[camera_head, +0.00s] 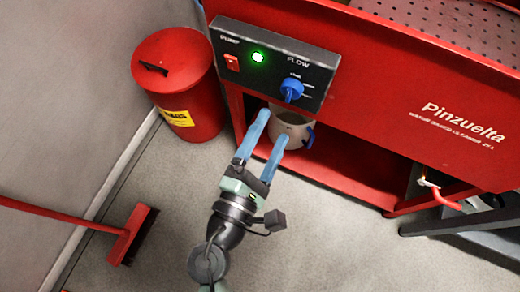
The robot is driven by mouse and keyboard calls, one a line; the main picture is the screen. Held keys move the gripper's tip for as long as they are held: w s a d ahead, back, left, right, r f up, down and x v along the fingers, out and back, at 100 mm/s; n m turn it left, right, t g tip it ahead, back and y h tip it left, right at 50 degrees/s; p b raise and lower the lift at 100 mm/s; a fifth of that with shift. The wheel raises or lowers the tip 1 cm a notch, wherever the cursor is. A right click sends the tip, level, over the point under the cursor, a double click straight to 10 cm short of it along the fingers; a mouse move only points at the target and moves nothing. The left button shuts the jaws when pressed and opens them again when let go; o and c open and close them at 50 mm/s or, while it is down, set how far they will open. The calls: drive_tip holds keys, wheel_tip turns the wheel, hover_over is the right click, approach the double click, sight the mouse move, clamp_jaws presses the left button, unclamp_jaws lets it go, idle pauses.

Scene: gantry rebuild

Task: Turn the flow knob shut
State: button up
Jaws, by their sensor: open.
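The blue flow knob (291,89) sits on the right part of a black control panel (275,65), under the word FLOW. A lit green lamp (257,56) and a red pump switch (232,62) are on the panel to its left. The panel is on the front of a red parts washer (400,90). My gripper (270,128) is open, with two blue fingers apart and pointing up toward the panel. The fingertips show below and left of the knob, apart from it. Nothing is between the fingers that I can make out as held.
A pale bucket with a blue handle (290,131) stands on the washer's lower shelf behind my fingers. A red bin (178,75) stands left of the washer. A red broom (128,235) is at the lower left. A dark metal frame (470,222) is at the right. The floor between is clear.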

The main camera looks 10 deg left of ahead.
drive_tip(key=shift+v, duration=2.35)
drive_tip(key=shift+w+r, duration=0.1)
drive_tip(key=w+d+r+m+t, duration=0.1)
drive_tip(key=w+r+m, duration=0.45)
drive_tip(key=r, duration=0.35)
drive_tip(key=w+d+r+m+t, duration=0.1)
drive_tip(key=w+r+m, duration=0.45)
drive_tip(key=r, duration=0.35)
drive_tip(key=w+d+r+m+t, duration=0.1)
drive_tip(key=w+r+m, duration=0.4)
drive_tip(key=r, duration=0.4)
drive_tip(key=s+r+m+t+y+p, duration=0.2)
drive_tip(key=r+p, duration=1.1)
drive_tip(key=r, duration=1.1)
drive_tip(key=s+r+m+t+y+p, duration=0.2)
drive_tip(key=s+r+t+p, duration=0.3)
drive_tip(key=r+p, duration=0.8)
wheel_tip(320, 180, up, 12)
drive_tip(key=shift+s+r+m+y, duration=0.15)
drive_tip(key=shift+s+m+y, duration=0.15)
drive_tip(key=shift+s+m, duration=0.4)
